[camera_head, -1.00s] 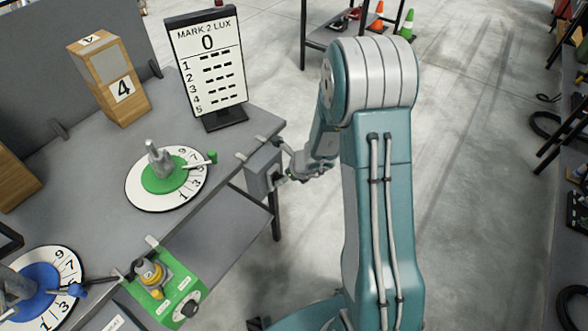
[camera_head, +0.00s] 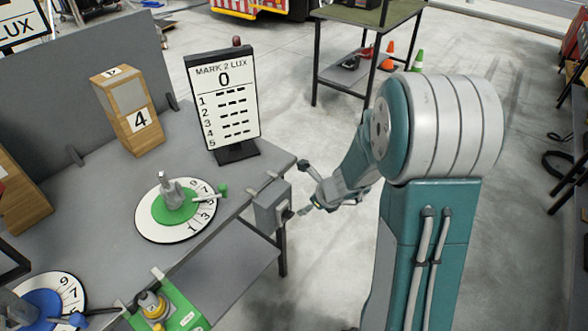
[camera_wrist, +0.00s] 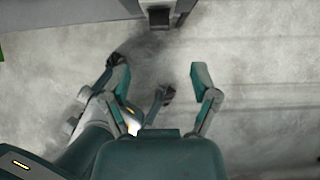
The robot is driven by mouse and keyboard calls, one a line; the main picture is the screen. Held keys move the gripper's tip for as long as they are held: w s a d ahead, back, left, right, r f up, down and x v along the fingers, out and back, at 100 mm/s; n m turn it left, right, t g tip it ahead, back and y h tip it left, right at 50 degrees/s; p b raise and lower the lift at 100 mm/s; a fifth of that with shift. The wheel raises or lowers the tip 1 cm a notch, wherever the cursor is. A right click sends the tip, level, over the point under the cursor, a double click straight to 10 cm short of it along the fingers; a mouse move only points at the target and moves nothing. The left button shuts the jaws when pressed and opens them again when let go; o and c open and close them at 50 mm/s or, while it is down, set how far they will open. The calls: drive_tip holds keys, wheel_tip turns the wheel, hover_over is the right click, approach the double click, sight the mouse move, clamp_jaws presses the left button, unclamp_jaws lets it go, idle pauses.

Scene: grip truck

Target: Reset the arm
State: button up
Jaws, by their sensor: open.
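My arm rises at the right of the head view and bends down to the left. My gripper (camera_head: 303,188) is in front of the grey box (camera_head: 270,207) on the table's edge. Its fingers are spread and nothing is between them. In the wrist view my gripper (camera_wrist: 161,82) shows two parted green fingers over bare floor. A dark block-like part at the top of that view lies beyond the fingertips, apart from them. It appears to be the grey box's front, though I cannot be sure.
The grey table (camera_head: 95,215) holds a green dial (camera_head: 160,234), a blue dial (camera_head: 70,290), a green panel (camera_head: 182,312), a wooden box marked 4 (camera_head: 128,110) and a score board (camera_head: 222,105). A shelf table (camera_head: 365,15) and cones (camera_head: 388,52) stand behind.

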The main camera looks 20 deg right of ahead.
drive_tip(key=s+a+r+n, duration=0.3)
drive_tip(key=s+r+n, duration=0.2)
drive_tip(key=r+n, duration=0.3)
drive_tip(key=s+a+r+n, duration=0.4)
drive_tip(key=r+n, duration=0.4)
drive_tip(key=s+d+r+n+h, duration=0.1)
drive_tip(key=s+r+n+h, duration=0.1)
drive_tip(key=s+n, duration=0.4)
drive_tip(key=s+d+r+n+h, duration=0.1)
drive_tip(key=s+r+n, duration=0.3)
drive_tip(key=s+n, duration=0.2)
drive_tip(key=shift+s+d+r+n+h, duration=0.35)
drive_tip(key=shift+s+d+n+h, duration=0.05)
drive_tip(key=shift+s, duration=0.05)
